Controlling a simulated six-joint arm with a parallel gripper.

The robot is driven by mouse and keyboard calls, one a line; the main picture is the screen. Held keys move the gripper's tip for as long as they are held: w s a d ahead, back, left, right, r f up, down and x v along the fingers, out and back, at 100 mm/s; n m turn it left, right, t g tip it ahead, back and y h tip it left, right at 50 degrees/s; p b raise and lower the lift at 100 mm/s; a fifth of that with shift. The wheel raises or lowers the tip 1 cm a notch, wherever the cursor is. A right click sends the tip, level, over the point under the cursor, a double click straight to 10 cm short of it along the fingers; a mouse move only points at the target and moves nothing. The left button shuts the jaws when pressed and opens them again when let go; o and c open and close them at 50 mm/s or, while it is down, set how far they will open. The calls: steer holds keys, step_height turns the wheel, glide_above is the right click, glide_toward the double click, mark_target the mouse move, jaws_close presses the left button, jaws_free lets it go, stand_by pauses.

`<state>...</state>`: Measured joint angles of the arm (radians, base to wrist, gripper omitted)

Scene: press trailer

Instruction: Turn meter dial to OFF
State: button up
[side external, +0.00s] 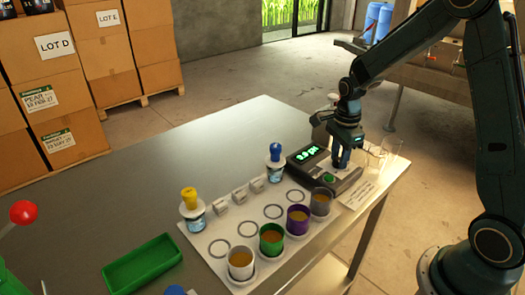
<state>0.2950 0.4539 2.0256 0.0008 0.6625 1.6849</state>
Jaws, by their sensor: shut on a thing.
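The dark meter (343,185) stands near the right end of the steel table. Its display (308,154) is lit with green characters, and a green button (329,179) shows on its front. My gripper (341,164) points down over the meter's top, to the right of the display. Its fingers are shut on the meter dial, which they hide, so I cannot read the dial's setting.
Grey, purple, green and white cups (240,262) of brown liquid line the white board (213,265). Blue-capped (275,152) and yellow-capped (190,195) bottles stand behind. Clear glasses (392,147) are close right of my gripper. A green tray (142,263) lies front left. The table's back left is clear.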

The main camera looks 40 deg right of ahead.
steer(key=n, duration=0.5)
steer(key=shift+n, duration=0.4)
steer(key=n, duration=1)
steer(key=shift+n, duration=0.4)
steer(key=n, duration=0.6)
steer(key=o, duration=1)
steer(key=shift+r, duration=0.1)
step_height(320, 180, up, 14)
steer(key=shift+f, duration=0.15)
